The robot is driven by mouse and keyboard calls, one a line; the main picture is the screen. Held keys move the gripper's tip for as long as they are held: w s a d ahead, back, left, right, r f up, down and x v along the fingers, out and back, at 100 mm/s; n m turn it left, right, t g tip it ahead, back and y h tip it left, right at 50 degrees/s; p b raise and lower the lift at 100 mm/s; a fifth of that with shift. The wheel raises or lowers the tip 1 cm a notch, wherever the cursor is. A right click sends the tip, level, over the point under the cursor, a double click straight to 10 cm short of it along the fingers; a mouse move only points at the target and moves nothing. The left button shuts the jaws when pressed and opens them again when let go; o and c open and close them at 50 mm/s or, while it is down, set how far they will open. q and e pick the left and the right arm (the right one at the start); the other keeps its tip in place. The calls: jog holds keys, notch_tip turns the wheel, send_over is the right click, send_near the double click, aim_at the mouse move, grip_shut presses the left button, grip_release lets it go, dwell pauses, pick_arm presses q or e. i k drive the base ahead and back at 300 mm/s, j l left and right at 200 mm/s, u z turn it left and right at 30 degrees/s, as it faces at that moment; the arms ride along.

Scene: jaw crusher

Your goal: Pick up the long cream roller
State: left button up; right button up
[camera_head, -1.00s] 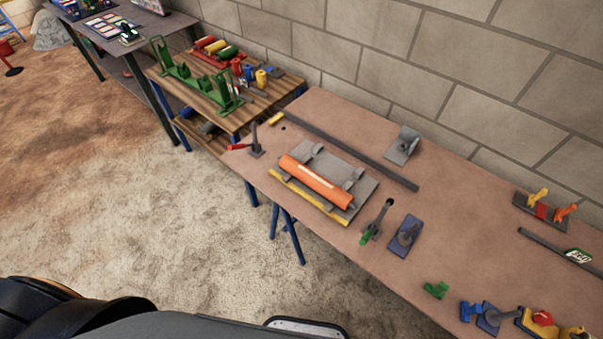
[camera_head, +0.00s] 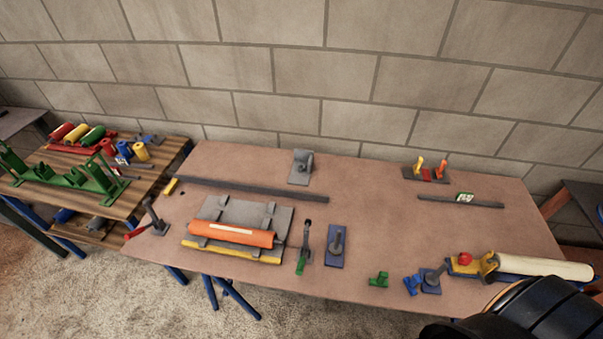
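The long cream roller (camera_head: 543,266) lies at the right end of the brown table, beside a blue base. Its left end meets a yellow bracket (camera_head: 488,264) next to a red knob. A dark rounded part of my own body covers the area just below the roller. Neither of my grippers can be made out in the head view.
An orange roller (camera_head: 232,233) rests on a grey plate on the brown table (camera_head: 370,220). Clamps, a blue block (camera_head: 336,246) and small green and blue parts stand between. A wooden table (camera_head: 150,185) with rollers is at left. A block wall runs behind.

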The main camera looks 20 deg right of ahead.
aim_at(508, 263)
jog(key=z, duration=2.7)
jog(key=u, duration=0.35)
jog(key=i+l+u, duration=0.2)
jog(key=l+u, duration=0.2)
jog(key=i+l+u, duration=0.15)
jog(key=l+u, duration=0.65)
jog(key=i+j, duration=0.05)
